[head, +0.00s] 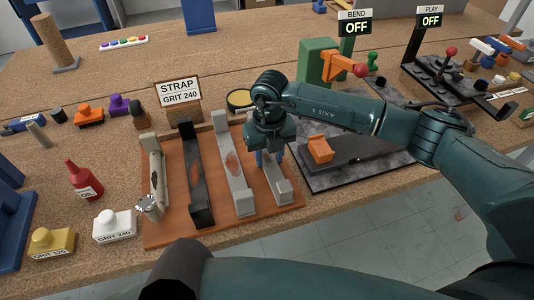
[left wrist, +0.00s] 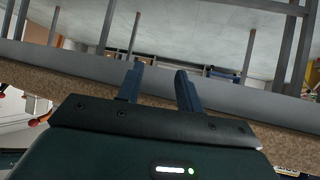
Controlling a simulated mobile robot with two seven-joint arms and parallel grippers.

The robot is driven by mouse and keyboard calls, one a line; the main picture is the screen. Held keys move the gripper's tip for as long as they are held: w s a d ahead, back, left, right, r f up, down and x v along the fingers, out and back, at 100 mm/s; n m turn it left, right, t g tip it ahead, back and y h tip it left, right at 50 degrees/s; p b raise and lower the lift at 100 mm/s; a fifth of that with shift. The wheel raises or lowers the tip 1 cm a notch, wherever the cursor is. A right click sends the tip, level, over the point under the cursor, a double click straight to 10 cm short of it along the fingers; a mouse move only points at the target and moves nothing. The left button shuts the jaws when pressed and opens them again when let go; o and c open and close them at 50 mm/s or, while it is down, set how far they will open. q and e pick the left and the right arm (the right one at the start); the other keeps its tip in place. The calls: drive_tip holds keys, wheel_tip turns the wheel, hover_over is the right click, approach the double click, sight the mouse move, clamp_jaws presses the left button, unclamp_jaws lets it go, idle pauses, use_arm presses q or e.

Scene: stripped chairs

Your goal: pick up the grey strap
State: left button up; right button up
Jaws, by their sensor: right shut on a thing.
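An orange-brown board (head: 160,232) holds a row of long bars with raised far ends. From left they are a cream one (head: 157,175), a black one (head: 197,190) and a light grey one (head: 237,180) with a rusty patch. At the right end lies the grey strap (head: 281,187), partly hidden by my right gripper (head: 268,160). The right gripper points down and is shut on the grey strap at its far part; the contact itself is mostly hidden. My left gripper (left wrist: 160,82) is open and empty in the left wrist view, away from the bars.
A "STRAP GRIT 240" sign (head: 179,92) stands behind the board. A dark mat (head: 330,180) with an orange block (head: 320,149) lies to the right. A red oil bottle (head: 85,180) and a white grit block (head: 114,228) stand left. The table's front edge is close.

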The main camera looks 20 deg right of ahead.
clamp_jaws()
drive_tip(key=shift+r, duration=0.15)
